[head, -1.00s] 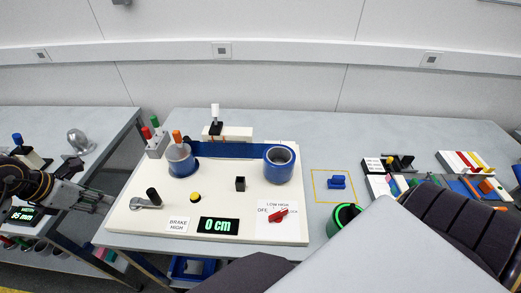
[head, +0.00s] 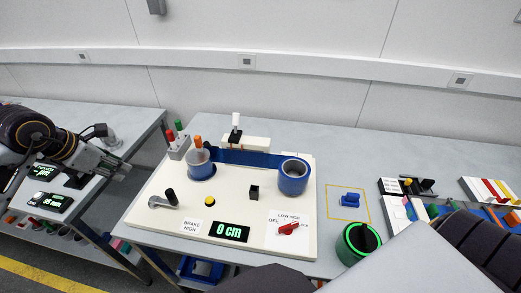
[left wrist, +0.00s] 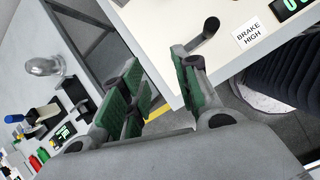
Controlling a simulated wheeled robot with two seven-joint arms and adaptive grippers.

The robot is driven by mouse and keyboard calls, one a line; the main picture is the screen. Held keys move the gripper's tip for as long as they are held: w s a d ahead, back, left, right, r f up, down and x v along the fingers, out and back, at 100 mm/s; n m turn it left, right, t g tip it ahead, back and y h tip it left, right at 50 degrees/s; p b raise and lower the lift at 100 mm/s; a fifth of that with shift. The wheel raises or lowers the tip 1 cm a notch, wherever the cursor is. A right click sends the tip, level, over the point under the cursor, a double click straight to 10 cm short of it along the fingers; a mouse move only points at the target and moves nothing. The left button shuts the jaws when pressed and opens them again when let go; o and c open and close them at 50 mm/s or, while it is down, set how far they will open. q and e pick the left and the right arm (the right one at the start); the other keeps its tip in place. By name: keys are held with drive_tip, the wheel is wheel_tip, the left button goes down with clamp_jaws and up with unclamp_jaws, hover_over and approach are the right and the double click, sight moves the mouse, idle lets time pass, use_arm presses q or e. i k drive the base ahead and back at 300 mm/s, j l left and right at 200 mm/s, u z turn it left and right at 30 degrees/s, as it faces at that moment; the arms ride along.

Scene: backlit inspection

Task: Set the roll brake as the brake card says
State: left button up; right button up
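The brake card (head: 191,226) reads BRAKE HIGH and lies at the front left of the cream board (head: 150,222); it also shows in the left wrist view (left wrist: 249,33). The red brake knob (head: 289,228) sits on a white dial plate (head: 273,240) at the board's front right, with LOW and HIGH above it and OFF at its left. The label at its right is partly hidden, and I cannot tell which mark the knob points at. My left gripper (head: 120,163) is left of the board, apart from the knob; its green-padded fingers (left wrist: 158,82) are spread and empty. My right gripper is out of view.
The board carries a blue roll (head: 293,177), a crank (head: 165,200), a yellow button (head: 209,201) and a display (head: 230,231) reading 0 cm. A green-rimmed black cup (head: 352,243) stands right of it. A gap separates the left table (head: 140,112).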

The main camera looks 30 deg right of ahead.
sight(288, 229)
drive_tip(key=k+l+z, duration=0.3)
drive_tip(key=l, duration=0.35)
drive_tip(key=k+l+z, duration=0.1)
drive_tip(key=l, duration=0.25)
drive_tip(key=k+l+z, duration=0.15)
drive_tip(key=k+l, duration=0.1)
drive_tip(key=l, duration=0.1)
